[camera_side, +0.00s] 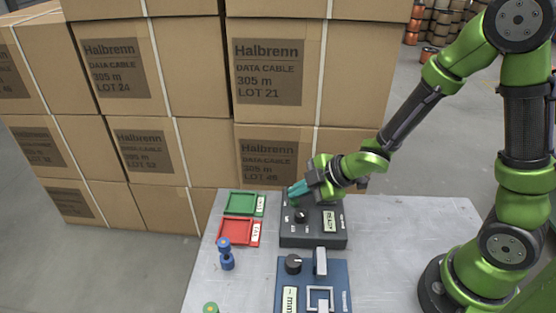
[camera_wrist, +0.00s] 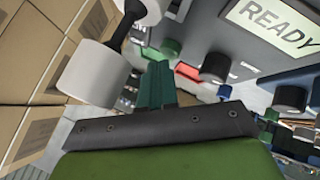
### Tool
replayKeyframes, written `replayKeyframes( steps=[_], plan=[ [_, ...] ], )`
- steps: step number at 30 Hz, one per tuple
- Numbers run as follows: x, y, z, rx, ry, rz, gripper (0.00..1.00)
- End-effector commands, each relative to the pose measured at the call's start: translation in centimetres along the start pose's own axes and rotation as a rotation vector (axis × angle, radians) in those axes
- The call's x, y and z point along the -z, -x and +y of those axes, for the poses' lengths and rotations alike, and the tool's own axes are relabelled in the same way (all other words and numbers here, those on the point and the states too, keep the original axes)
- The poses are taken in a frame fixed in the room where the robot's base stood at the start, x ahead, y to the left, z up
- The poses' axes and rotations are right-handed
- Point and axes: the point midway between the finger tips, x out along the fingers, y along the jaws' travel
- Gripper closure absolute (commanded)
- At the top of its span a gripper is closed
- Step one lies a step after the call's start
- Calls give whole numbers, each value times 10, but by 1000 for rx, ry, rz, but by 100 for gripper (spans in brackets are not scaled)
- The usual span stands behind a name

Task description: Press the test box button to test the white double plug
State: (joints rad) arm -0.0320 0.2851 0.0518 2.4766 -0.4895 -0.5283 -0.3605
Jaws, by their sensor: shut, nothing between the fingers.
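The dark grey test box (camera_side: 312,240) stands on the table with a lit display (camera_side: 329,221) and a black knob (camera_side: 301,216). In the wrist view its display (camera_wrist: 270,22) reads READY. My gripper (camera_side: 291,193) is shut and empty, its teal fingers low over the far left part of the box; they also show in the wrist view (camera_wrist: 159,72). I cannot tell whether they touch the button. The white double plug (camera_wrist: 92,74), two white cylinders on a black bar, is close to the fingers in the wrist view. In the side view I cannot make it out.
A green tray (camera_side: 225,205) and a red tray (camera_side: 220,235) lie left of the box. A blue double plug (camera_side: 226,254) stands before them. A blue device (camera_side: 340,271) with a knob is in front. Cartons (camera_side: 200,152) stack behind. The table's right side is clear.

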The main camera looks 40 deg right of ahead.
Motion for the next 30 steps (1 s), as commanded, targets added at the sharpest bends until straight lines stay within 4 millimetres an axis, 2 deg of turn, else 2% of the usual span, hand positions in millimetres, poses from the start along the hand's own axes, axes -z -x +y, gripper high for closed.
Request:
replayKeyframes(
  steps=[30],
  plan=[
    [-5, -7, -5, 1, 0, 1, 100]
  ],
)
